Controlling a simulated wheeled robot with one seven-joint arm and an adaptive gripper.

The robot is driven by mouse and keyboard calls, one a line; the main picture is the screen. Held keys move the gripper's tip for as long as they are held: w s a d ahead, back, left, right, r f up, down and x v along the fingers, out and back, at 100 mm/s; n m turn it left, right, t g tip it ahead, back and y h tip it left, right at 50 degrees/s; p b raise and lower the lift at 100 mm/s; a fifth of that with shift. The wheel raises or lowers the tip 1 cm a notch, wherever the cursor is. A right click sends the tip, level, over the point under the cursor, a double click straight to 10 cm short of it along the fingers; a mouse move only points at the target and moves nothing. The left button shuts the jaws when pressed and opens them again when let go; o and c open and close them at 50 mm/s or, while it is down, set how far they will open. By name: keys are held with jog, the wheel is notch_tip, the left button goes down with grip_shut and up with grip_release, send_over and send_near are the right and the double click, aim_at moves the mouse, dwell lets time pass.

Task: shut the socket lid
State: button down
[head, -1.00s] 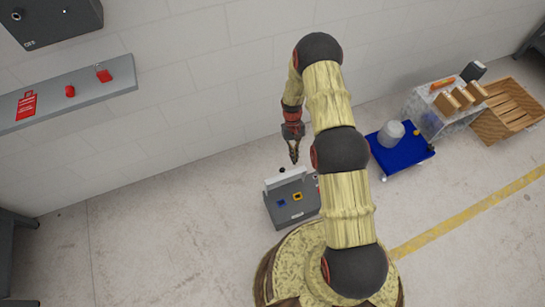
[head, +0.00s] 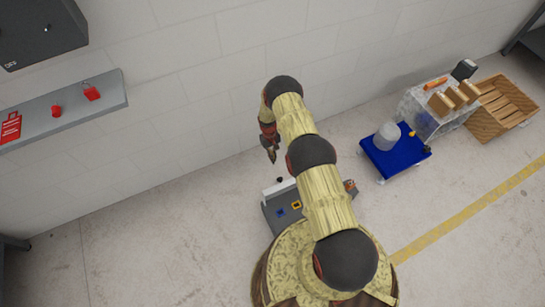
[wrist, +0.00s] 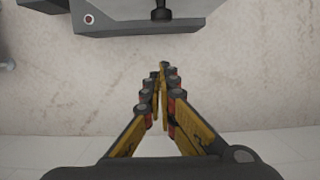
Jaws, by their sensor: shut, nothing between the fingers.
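The socket box (head: 270,213) is a grey case on the floor, partly hidden by my arm. A blue socket (head: 281,212) and a yellow one (head: 297,205) show on its top. The lid (head: 279,187) is a pale strip standing raised along the box's wall-side edge, with a black knob (head: 279,179). My gripper (head: 272,157) is shut and empty, on the wall side of the lid and apart from it in the picture. In the wrist view my gripper (wrist: 161,70) points at bare floor below a grey body, with the black knob (wrist: 161,12) at the top edge.
A wall shelf (head: 100,105) with red items is at the left, under a dark wall box (head: 40,28). Floor left of the socket box is clear.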

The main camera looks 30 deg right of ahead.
jog(key=s+f+b, duration=0.2)
jog(key=s+f, duration=0.3)
jog(key=shift+f, duration=0.2)
jog(key=shift+s, duration=0.2)
jog(key=shift+s+r+t+p, duration=0.2)
jog(key=shift+s+t+p, duration=0.2)
jog(key=shift+p, duration=0.25)
